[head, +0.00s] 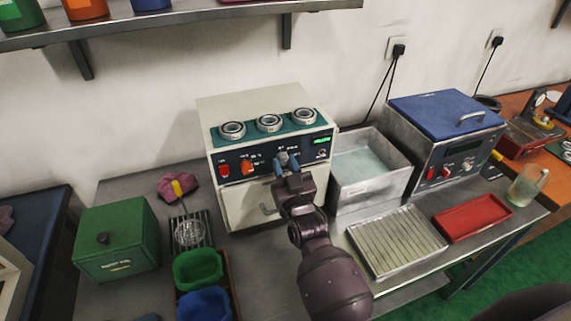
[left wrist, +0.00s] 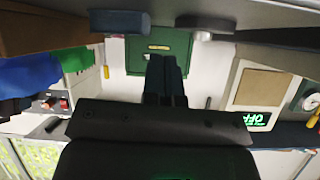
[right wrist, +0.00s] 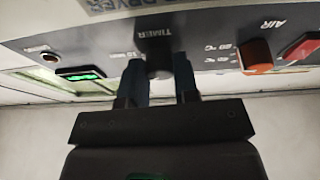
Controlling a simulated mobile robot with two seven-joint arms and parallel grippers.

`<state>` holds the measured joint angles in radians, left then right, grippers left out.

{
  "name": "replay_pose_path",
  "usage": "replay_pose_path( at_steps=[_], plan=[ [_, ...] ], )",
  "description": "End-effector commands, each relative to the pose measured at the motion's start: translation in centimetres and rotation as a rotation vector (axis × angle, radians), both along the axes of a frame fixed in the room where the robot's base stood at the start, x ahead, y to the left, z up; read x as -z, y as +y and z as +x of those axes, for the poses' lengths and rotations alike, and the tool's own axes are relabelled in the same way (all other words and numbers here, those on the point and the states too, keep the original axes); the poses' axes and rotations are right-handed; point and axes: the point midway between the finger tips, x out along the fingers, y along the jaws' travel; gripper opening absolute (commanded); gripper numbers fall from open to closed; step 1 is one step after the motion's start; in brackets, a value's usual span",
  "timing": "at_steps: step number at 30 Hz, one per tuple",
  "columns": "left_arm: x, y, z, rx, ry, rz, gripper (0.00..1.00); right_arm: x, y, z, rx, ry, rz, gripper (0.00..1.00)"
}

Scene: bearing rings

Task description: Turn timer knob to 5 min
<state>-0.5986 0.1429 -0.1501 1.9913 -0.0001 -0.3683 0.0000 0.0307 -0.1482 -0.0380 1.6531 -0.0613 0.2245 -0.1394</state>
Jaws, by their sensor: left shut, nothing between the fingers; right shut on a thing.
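The cream dryer (head: 240,108) stands on the bench with a dark front panel. Its timer knob (right wrist: 158,60), under the TIMER label, is between the fingers of my right gripper (right wrist: 160,78), which is shut on it. In the head view the right gripper (head: 287,166) reaches the panel from the front and partly hides the knob. A "10 min" mark shows beside the knob; the knob's pointer and exact setting cannot be told. A small green display (right wrist: 80,75) is lit on the panel. My left gripper (left wrist: 166,68) is shut and empty, in the left wrist view only.
Orange (head: 247,168) and red (head: 223,170) controls sit beside the timer knob. Three bearing rings (head: 269,123) rest on the dryer's top. A metal basin (head: 395,187) stands right of it, a slatted tray (head: 397,240) in front, a green box (head: 115,240) at left.

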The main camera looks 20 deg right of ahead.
Motion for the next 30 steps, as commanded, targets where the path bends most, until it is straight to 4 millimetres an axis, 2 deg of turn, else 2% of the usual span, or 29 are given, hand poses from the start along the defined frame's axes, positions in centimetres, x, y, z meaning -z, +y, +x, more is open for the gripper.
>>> replay_pose_path(
  at_steps=[8, 21, 22, 26, 30],
  plan=[
    [-0.05, 0.02, -0.05, 0.0, 0.002, 0.0, 0.0, 0.03, 0.05, -0.02, 0.0, 0.003, 0.069, 0.05],
    [0.14, 0.08, -0.36, -0.002, 0.009, 0.0, 0.0, 0.05, 0.05, -0.01, 0.0, 0.004, 0.076, 0.05],
    [0.14, 0.08, -0.39, -0.002, 0.009, 0.0, 0.0, 0.05, 0.05, -0.01, 0.0, 0.004, 0.076, 0.32],
    [0.16, 0.08, -0.41, -0.002, 0.01, 0.0, 0.0, 0.05, 0.05, -0.01, 0.0, 0.003, 0.075, 0.52],
    [0.15, 0.08, -0.4, -0.002, 0.01, 0.0, 0.0, 0.02, 0.05, 0.0, 0.0, 0.003, 0.075, 0.54]
  ],
)
